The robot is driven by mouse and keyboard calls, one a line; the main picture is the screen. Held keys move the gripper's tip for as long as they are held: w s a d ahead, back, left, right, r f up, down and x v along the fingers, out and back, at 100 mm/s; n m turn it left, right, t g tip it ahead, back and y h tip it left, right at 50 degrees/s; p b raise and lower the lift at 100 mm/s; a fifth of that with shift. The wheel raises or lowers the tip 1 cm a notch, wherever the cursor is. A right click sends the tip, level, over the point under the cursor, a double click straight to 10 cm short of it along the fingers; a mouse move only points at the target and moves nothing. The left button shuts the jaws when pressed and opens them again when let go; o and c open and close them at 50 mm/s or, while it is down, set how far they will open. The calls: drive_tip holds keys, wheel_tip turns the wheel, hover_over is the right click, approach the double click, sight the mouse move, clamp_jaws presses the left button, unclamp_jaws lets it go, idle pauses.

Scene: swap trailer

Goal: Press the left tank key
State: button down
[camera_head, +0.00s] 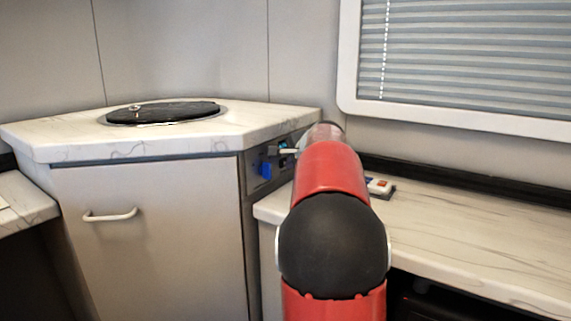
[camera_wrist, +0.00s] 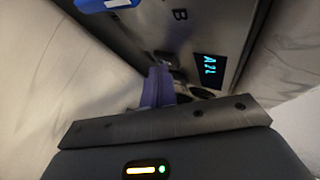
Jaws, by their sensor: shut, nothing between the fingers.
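The control panel (camera_head: 256,184) is on the side of the corner cabinet, left of my arm. It also fills the upper middle of the wrist view (camera_wrist: 215,25), with a lit cyan display (camera_wrist: 208,69), a letter B and small dark parts near my fingers. A blue part (camera_head: 265,171) is on the panel; a blue piece with a white mark (camera_wrist: 108,4) shows at the top of the wrist view. My gripper (camera_head: 285,151) is shut and empty, its fingertips (camera_wrist: 161,72) close to the panel. I cannot tell whether they touch. The left tank key cannot be clearly told apart.
A marbled worktop (camera_head: 60,145) with a round black lid (camera_head: 165,112) tops the cabinet (camera_head: 150,230). A lower counter (camera_head: 470,225) runs right under the window blind (camera_head: 470,50). A small red and white item (camera_head: 380,186) lies on it, close beside my arm.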

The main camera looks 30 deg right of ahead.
drive_tip(key=shift+s+d+b, duration=0.3)
drive_tip(key=shift+s+b, duration=0.05)
drive_tip(key=shift+s, duration=0.4)
drive_tip(key=shift+s+d+b, duration=0.3)
drive_tip(key=shift+s, duration=0.5)
drive_tip(key=shift+s+d+b, duration=0.3)
drive_tip(key=shift+s+d, duration=0.05)
drive_tip(key=shift+s, duration=0.4)
drive_tip(key=shift+s+d+b, duration=0.3)
drive_tip(key=shift+s, duration=0.5)
